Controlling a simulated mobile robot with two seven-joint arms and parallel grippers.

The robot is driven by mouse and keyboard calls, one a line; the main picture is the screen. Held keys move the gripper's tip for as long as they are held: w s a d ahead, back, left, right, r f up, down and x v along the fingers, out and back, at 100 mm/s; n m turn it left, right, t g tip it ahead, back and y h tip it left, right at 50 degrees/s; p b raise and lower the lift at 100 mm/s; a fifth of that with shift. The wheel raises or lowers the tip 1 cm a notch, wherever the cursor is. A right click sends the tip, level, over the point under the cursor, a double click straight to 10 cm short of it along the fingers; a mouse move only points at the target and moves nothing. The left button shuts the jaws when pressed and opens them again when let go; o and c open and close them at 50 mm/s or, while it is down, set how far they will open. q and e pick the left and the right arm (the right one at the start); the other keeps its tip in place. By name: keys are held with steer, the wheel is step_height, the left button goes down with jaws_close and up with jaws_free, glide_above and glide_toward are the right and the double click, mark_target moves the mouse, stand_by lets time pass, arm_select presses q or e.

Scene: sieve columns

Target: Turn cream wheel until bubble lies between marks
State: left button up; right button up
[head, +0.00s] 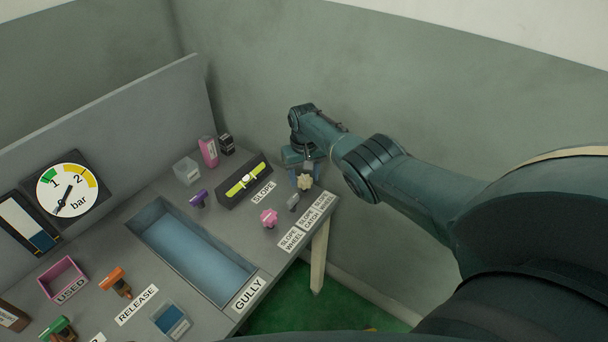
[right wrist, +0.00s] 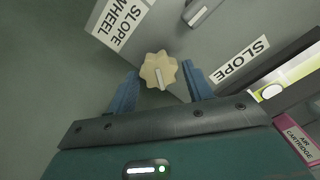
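The cream wheel (head: 304,182) is a small lobed knob near the bench's right corner. In the right wrist view the wheel (right wrist: 158,70) shows a pale bar across its face. My right gripper (right wrist: 160,72) is open, with one blue finger on each side of the wheel and a gap visible to each. In the head view the gripper (head: 303,172) is at the wheel. The slope level (head: 231,196) has a yellow-green vial with a pale bubble (head: 247,178) near its middle; its place against the marks is too small to tell. My left gripper is not in view.
A grey catch (head: 293,202) and a pink wheel (head: 269,218) stand close to the cream wheel. A purple handle (head: 198,199) is near the sunken gully (head: 190,250). A pink cartridge (head: 209,152) stands behind the level. The bench's right edge is close to the wheel.

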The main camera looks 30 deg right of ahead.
mark_target(304, 177)
steer(key=shift+o, duration=0.9)
steer(key=shift+r+p, duration=0.3)
steer(key=shift+r, duration=0.05)
step_height(304, 177, up, 5)
steer(key=p, duration=0.3)
steer(key=shift+f, duration=0.1)
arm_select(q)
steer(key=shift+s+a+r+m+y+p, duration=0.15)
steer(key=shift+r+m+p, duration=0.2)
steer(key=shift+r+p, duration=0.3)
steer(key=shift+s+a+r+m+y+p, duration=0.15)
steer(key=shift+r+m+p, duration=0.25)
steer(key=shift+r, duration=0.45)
arm_select(e)
step_height(304, 177, up, 8)
steer(key=shift+f, duration=0.15)
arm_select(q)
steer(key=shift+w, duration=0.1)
